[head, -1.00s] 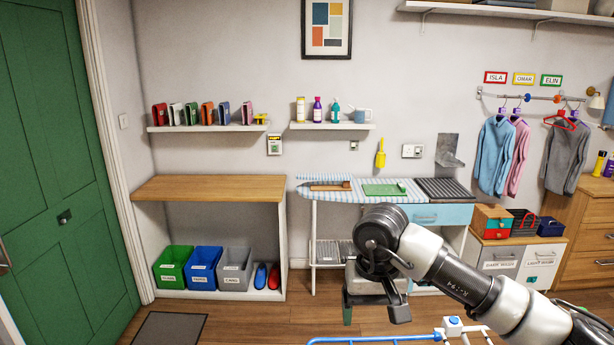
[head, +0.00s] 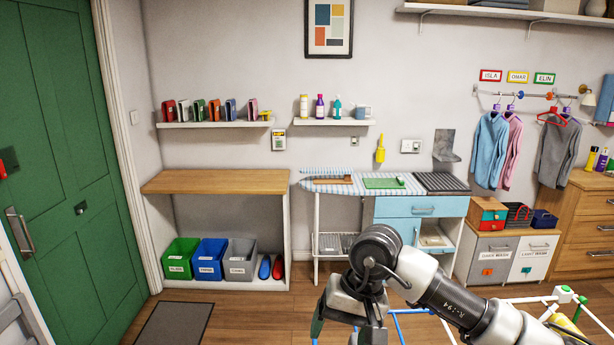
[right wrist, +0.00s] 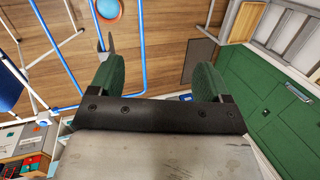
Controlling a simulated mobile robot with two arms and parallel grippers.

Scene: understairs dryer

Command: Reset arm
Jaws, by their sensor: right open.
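My right arm comes into the head view from the lower right, bent at a grey and black joint. Its gripper (head: 346,326) hangs at the bottom of the picture, partly cut off by the lower edge. In the right wrist view my right gripper (right wrist: 157,80) shows two green finger pads spread wide apart. Nothing is held between them; the wooden floor (right wrist: 165,35) and a blue rod lie beyond. My left gripper is in neither view.
A rack of blue, white and green rods (head: 566,296) stands close to the arm at lower right. The ironing board (head: 335,186) and blue drawer unit (head: 408,207) are behind the arm. The green door (head: 62,150) is at left; floor near the dark mat (head: 172,325) is clear.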

